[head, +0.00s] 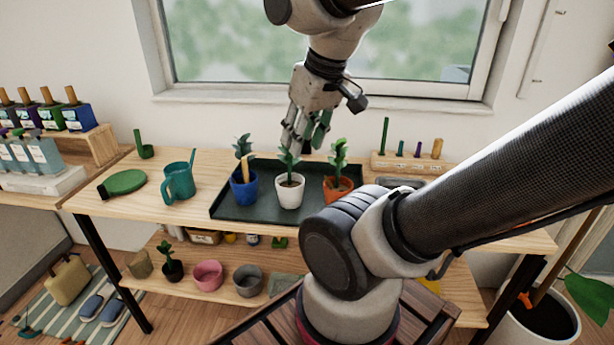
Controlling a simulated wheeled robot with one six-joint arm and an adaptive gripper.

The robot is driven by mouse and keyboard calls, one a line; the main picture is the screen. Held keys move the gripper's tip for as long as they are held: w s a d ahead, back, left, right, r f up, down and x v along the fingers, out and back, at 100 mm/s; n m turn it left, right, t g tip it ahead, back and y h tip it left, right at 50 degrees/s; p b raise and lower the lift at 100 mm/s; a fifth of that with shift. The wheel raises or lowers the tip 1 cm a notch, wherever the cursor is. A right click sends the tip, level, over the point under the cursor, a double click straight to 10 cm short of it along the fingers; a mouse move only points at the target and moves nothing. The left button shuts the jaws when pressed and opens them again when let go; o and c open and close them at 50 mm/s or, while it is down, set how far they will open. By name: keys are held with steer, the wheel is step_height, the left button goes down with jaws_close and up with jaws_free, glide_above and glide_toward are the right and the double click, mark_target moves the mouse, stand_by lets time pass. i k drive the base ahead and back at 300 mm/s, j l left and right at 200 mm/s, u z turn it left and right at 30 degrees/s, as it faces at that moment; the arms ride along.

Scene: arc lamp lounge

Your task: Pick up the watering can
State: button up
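The teal watering can (179,186) stands upright on the left part of the wooden table (165,215). Its handle is on the left and its thin spout rises on the right. My gripper (305,138) points down above the back of the dark tray (235,211), to the right of the can and apart from it. Its fingers look spread, with nothing clearly held between them. The plants behind and below partly blend with the fingertips.
Blue (244,191), white (290,192) and orange (337,188) plant pots stand on the tray. A green round item (123,183) lies left of the can. A wooden holder (410,163) is at the back right. The window (230,45) is behind.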

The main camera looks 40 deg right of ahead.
mark_target(179, 179)
steer(key=i+j, duration=0.1)
steer(key=j, duration=0.35)
steer(key=i+j, duration=0.1)
steer(key=j, duration=0.35)
steer(key=i+j, duration=0.1)
steer(key=j, duration=0.3)
steer(key=i+j, duration=0.1)
steer(key=j, duration=0.8)
steer(key=i+u, duration=0.05)
